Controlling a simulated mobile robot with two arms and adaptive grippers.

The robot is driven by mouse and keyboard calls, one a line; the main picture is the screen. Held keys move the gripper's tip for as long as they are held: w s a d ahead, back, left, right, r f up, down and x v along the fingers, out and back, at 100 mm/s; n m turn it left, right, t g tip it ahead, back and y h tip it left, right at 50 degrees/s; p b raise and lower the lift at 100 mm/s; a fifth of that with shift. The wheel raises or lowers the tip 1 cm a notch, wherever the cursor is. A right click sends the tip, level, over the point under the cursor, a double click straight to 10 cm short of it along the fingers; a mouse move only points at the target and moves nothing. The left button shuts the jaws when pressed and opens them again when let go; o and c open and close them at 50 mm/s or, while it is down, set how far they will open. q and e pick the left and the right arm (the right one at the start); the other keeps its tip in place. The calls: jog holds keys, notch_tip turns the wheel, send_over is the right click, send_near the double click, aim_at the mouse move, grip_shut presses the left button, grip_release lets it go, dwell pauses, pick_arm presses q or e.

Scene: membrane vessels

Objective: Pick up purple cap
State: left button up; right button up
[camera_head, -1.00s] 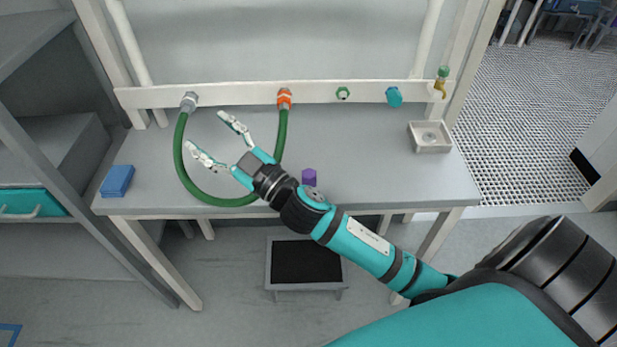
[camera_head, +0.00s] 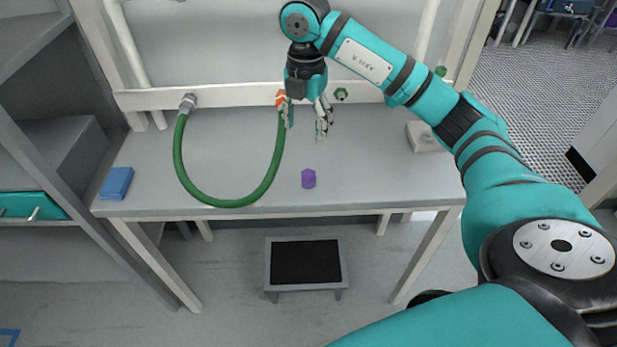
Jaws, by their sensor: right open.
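The purple cap (camera_head: 308,179) is a small hexagonal piece standing on the grey table (camera_head: 360,180), near its front edge and right of the hose. My right gripper (camera_head: 306,130) points down in front of the back rail, behind the cap and apart from it. Its fingers are open and I see nothing between them. The left finger overlaps the orange fitting and hose end in the picture. My left gripper does not show.
A green hose (camera_head: 225,205) loops across the table from a grey fitting (camera_head: 188,102) to an orange fitting (camera_head: 281,98). A blue block (camera_head: 116,183) lies at left, a light tray (camera_head: 421,138) at right. A black-topped step stool (camera_head: 305,262) stands in front.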

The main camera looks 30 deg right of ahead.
jog(key=p, duration=0.3)
send_over(306, 176)
jog(key=f, duration=1.1)
jog(key=shift+s+a+f, duration=0.1)
jog(key=shift+s+f, duration=0.1)
jog(key=shift+f, duration=0.15)
notch_tip(306, 176, down, 5)
jog(key=shift+w+r+p, duration=0.1)
jog(key=shift+r+p, duration=0.05)
jog(key=shift+p, duration=0.65)
jog(key=shift+f, duration=0.45)
jog(key=c, duration=1.1)
